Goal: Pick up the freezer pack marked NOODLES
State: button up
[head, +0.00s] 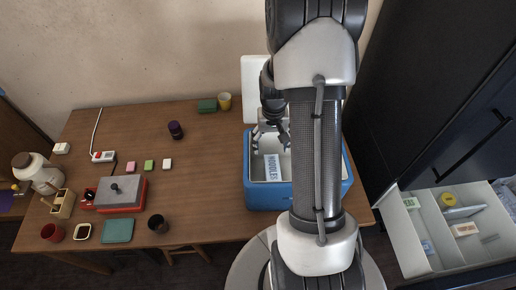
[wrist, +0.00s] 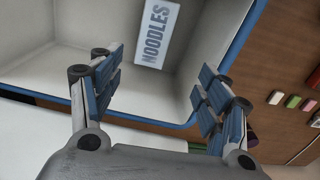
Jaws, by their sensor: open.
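The freezer pack marked NOODLES (head: 272,167) is a white slab with blue lettering. It stands or leans inside a blue cooler box (head: 266,197) with a pale interior; I cannot tell which. It also shows in the wrist view (wrist: 157,33) at the top, by the cooler's inner wall. My gripper (head: 270,138) is over the cooler, above and behind the pack in the head view. In the wrist view my gripper's blue-padded fingers (wrist: 160,98) are spread wide with nothing between them. The pack lies beyond the fingertips, apart from them. My arm hides the cooler's right part.
The cooler's white lid (head: 254,85) stands upright behind it. A red press-like appliance (head: 120,196), cups and small coloured blocks are on the left of the wooden table (head: 215,155). An open drawer (head: 424,245) with packs is at the lower right, below a dark cabinet.

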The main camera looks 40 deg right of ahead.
aim_at(272, 167)
jog(key=f+b, duration=0.1)
jog(key=f, duration=0.3)
jog(key=f+b, duration=0.1)
jog(key=f, duration=0.4)
jog(key=f+b, duration=0.1)
jog(key=f, duration=0.4)
jog(key=shift+s+d+f, duration=0.1)
jog(key=shift+s+d, duration=0.25)
jog(key=shift+s, duration=0.05)
jog(key=shift+s+f+b, duration=0.2)
jog(key=shift+f+b, duration=0.9)
jog(key=shift+f, duration=1.6)
jog(key=shift+r, duration=0.1)
jog(key=c, duration=1.5)
jog(key=shift+o, duration=0.2)
